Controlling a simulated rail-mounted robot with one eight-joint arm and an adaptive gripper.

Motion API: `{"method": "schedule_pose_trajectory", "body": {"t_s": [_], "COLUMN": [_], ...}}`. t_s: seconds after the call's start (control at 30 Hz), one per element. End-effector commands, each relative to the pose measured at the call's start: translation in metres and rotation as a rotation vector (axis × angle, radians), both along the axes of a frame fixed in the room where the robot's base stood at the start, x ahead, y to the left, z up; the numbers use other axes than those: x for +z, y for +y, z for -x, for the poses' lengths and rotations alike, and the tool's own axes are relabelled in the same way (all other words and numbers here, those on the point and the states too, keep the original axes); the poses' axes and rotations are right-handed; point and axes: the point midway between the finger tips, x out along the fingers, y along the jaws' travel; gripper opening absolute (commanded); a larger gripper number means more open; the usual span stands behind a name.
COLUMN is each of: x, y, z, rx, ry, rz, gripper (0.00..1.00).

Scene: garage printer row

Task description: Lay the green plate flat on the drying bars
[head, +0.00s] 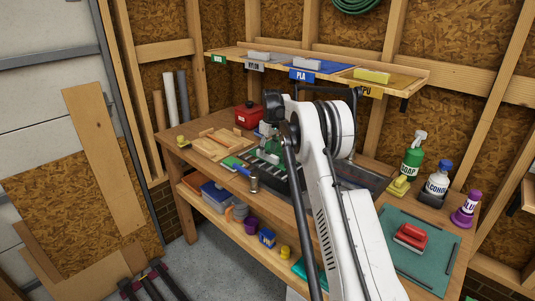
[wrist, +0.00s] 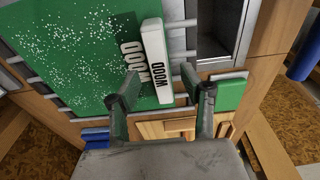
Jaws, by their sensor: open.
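The green plate (wrist: 85,55), speckled white, shows in the wrist view lying across metal drying bars (wrist: 178,55), whose ends stick out on both sides. It looks roughly flat; I cannot tell whether it touches every bar. A white block marked WOOD (wrist: 156,55) sits along the plate's right edge. My gripper (wrist: 160,85) is open, one finger over the plate and the other past its right edge, with the block's near end between them. In the head view, my arm hides the gripper; a green patch, likely the plate (head: 273,146), shows beside the bars (head: 262,161).
A dark open recess (wrist: 217,35) lies right of the plate. A wooden tray (head: 215,145), red box (head: 248,115) and blue-handled tool (head: 247,173) are nearby. Bottles and a teal mat (head: 415,260) occupy the right end. A shelf (head: 320,72) hangs above.

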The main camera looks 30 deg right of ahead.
Motion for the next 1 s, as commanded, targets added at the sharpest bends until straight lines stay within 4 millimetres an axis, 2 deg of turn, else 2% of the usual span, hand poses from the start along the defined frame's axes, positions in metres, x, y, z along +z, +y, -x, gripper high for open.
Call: {"method": "schedule_pose_trajectory", "body": {"t_s": [0.3,0.5,0.7,1.0], "x": [0.063,0.091,0.103,0.103], "y": [-0.002,-0.003,-0.004,-0.004], "z": [0.008,0.011,0.012,0.012], "rx": [-0.001,-0.001,0.0,0.0], "ry": [0.0,0.0,0.0,0.0], "rz": [0.0,0.0,0.0,0.0], "gripper": [0.42,0.42,0.42,0.42]}}
